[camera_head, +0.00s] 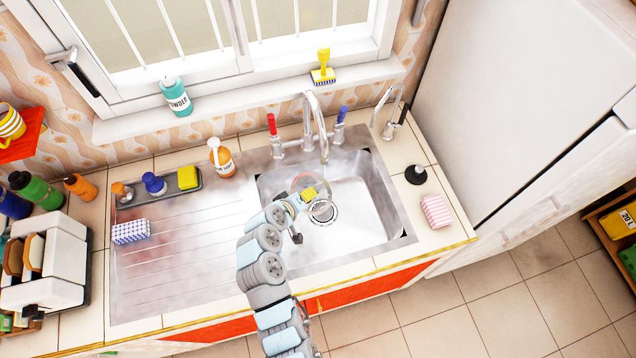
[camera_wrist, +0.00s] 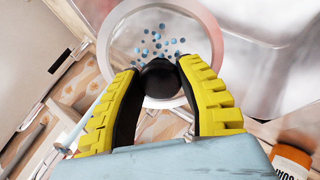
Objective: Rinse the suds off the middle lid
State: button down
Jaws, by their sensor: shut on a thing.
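My gripper (camera_head: 308,194) is over the sink (camera_head: 365,215), near its left side and below the faucet spout (camera_head: 317,125). In the wrist view its yellow-padded fingers (camera_wrist: 160,88) are shut on the black knob (camera_wrist: 160,78) of a round glass lid (camera_wrist: 113,45). Several blue suds dots (camera_wrist: 158,38) show on the lid's glass. In the head view the see-through lid (camera_head: 303,180) is faint and partly hidden by my gripper. I cannot make out flowing water. A red-topped tap handle (camera_head: 271,124) and a blue-topped one (camera_head: 342,114) flank the spout.
An orange soap bottle (camera_head: 221,160) stands left of the sink. A sponge tray (camera_head: 188,178) and a checked sponge (camera_head: 131,231) are on the drainboard. A pink sponge (camera_head: 436,211) and a black stopper (camera_head: 415,174) lie right of the sink. The drainboard's middle is clear.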

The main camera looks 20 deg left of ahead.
jog(key=s, duration=0.3)
jog(key=shift+s+a+b, duration=0.2)
jog(key=shift+a+b, duration=0.05)
jog(key=shift+b, duration=0.15)
jog(key=shift+r, duration=0.1)
dwell(1.0)
jog(key=v, duration=0.6)
jog(key=shift+s, duration=0.25)
dwell(0.9)
